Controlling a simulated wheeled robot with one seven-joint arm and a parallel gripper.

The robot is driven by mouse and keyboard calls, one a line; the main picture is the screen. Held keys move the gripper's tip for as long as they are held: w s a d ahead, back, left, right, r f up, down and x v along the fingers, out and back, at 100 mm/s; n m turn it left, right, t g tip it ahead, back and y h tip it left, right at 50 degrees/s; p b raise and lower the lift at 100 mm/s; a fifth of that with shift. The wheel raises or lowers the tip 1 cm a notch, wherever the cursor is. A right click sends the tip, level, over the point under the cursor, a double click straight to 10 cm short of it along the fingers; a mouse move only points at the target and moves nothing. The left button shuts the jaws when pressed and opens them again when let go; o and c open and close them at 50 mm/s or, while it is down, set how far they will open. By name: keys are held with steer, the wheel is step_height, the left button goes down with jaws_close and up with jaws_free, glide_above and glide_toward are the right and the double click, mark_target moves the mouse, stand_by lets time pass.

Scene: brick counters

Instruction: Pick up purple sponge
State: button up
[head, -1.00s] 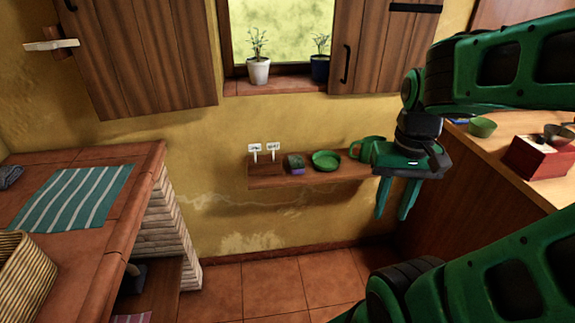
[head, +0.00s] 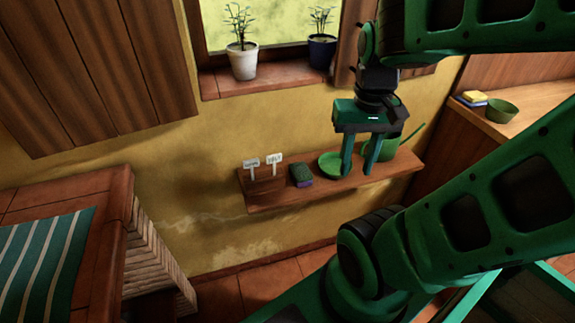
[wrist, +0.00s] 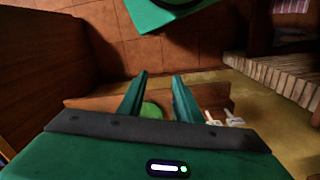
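The purple sponge (head: 304,183) lies on the wooden wall shelf (head: 262,199). It has a dark green upper layer and a purple lower edge, and sits between the two small white signs and the green plate (head: 329,160). My gripper (head: 358,172) is open and empty, with its fingers pointing down in front of the plate, to the right of the sponge. In the wrist view the open fingers (wrist: 160,82) point toward the shelf, with part of the green plate between them. I cannot make out the sponge in the wrist view.
White signs (head: 251,165) stand at the shelf's left end. Potted plants (head: 243,60) stand on the window sill above. A tiled counter (head: 112,188) is at left, a wooden counter (head: 540,108) at right.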

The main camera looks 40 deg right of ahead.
steer(key=shift+w+d, duration=0.15)
steer(key=shift+w, duration=0.3)
steer(key=o, duration=0.9)
steer(key=shift+s+r, duration=0.25)
steer(key=shift+s, duration=0.15)
steer(key=o, duration=0.5)
steer(key=shift+w+d+m, duration=0.15)
steer(key=shift+w+m, duration=0.25)
steer(key=shift+o, duration=0.3)
steer(key=w+d+f+m+y, duration=0.1)
steer(key=w+f+m, duration=0.2)
steer(key=w, duration=0.6)
steer(key=m, duration=0.2)
steer(key=shift+d+m+y, duration=0.3)
steer(key=shift+d, duration=0.1)
steer(key=m+t+y, duration=0.1)
steer(key=m+y, duration=0.2)
steer(key=m, duration=0.5)
glide_toward(302, 170)
steer(key=shift+x, duration=4.55)
